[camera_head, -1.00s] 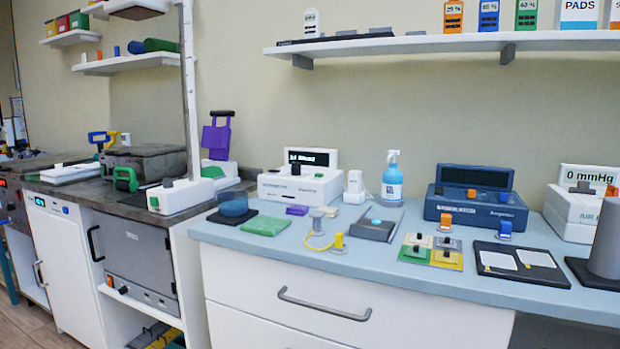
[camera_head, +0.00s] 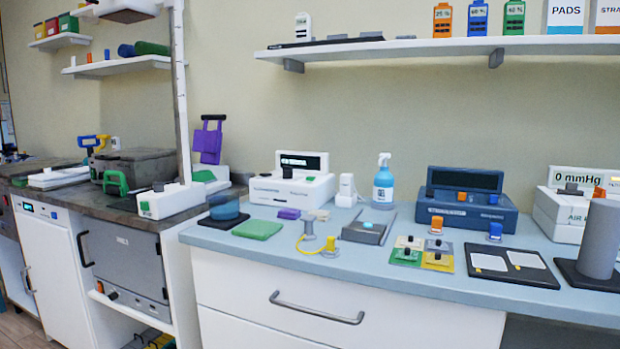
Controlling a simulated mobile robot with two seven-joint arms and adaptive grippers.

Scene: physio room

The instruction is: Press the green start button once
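Neither of my grippers is in view. A small green patch (camera_head: 145,206) shows on the front of a low white device (camera_head: 172,200) on the dark counter at the left. It may be the start button, but its label is too small to read. A white unit with a dark display (camera_head: 291,180) and a blue unit with a dark screen (camera_head: 466,199) stand on the light blue counter. The blue unit has an orange and a blue button on its front. I see no clearly marked green start button on either.
The light blue counter (camera_head: 400,272) also holds a spray bottle (camera_head: 383,184), a green cloth (camera_head: 257,229), coloured pads (camera_head: 423,254), a black board (camera_head: 511,267) and a grey cylinder (camera_head: 599,238). A wall shelf (camera_head: 420,47) hangs above.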

